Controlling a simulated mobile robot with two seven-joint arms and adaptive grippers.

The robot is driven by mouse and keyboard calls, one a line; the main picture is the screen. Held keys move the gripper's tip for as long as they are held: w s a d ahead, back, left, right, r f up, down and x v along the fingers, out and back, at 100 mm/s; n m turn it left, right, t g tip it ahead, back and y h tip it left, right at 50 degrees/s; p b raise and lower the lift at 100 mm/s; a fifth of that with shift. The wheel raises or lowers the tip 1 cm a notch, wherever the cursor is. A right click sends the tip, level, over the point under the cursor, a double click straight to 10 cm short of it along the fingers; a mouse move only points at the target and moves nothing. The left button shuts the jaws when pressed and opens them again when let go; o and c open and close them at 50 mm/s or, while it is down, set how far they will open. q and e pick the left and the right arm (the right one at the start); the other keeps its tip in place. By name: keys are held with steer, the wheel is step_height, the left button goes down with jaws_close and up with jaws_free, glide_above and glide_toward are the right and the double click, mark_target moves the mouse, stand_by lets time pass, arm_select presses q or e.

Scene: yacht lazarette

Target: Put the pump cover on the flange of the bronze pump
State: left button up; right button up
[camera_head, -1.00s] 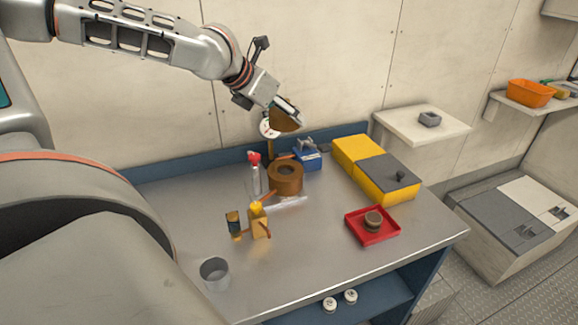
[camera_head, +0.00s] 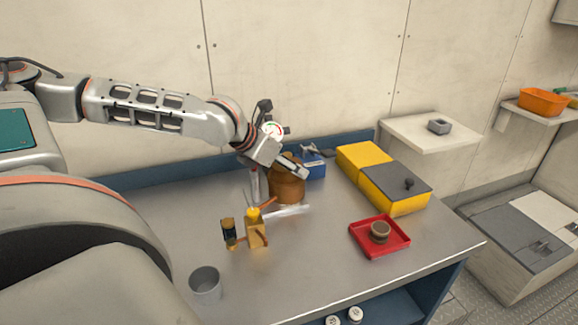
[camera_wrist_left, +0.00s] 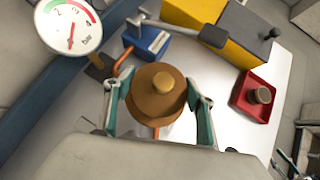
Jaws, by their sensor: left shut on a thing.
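My left gripper (camera_head: 295,172) is shut on the pump cover (camera_wrist_left: 158,92), a brown bronze disc with a small lighter knob (camera_wrist_left: 163,82). In the left wrist view the fingers (camera_wrist_left: 157,100) stand on either side of the disc. In the head view the gripper hides most of the cover, directly above the bronze pump (camera_head: 286,190), a round brown body on the bench. The cover hides the pump's flange. I cannot tell whether cover and flange touch or a small gap is left. My right gripper is in neither view.
A pressure gauge (camera_wrist_left: 70,25) stands behind the pump, a blue box (camera_head: 314,166) beside it. A yellow-and-grey case (camera_head: 392,190) and red tray (camera_head: 366,242) with a round part (camera_head: 380,232) lie right. A yellow filter fitting (camera_head: 256,230) and grey cup (camera_head: 205,283) stand in front.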

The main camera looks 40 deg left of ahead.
arm_select(q)
steer(key=shift+r, duration=0.1)
steer(key=o, duration=1.3)
steer(key=shift+c, duration=0.2)
steer(key=shift+o, duration=0.2)
steer(key=shift+s+r+p, duration=0.15)
steer(key=shift+r+p, duration=0.2)
steer(key=shift+r, duration=0.05)
steer(key=p+v, duration=0.5)
steer(key=v, duration=0.6)
steer(key=shift+s, duration=0.2)
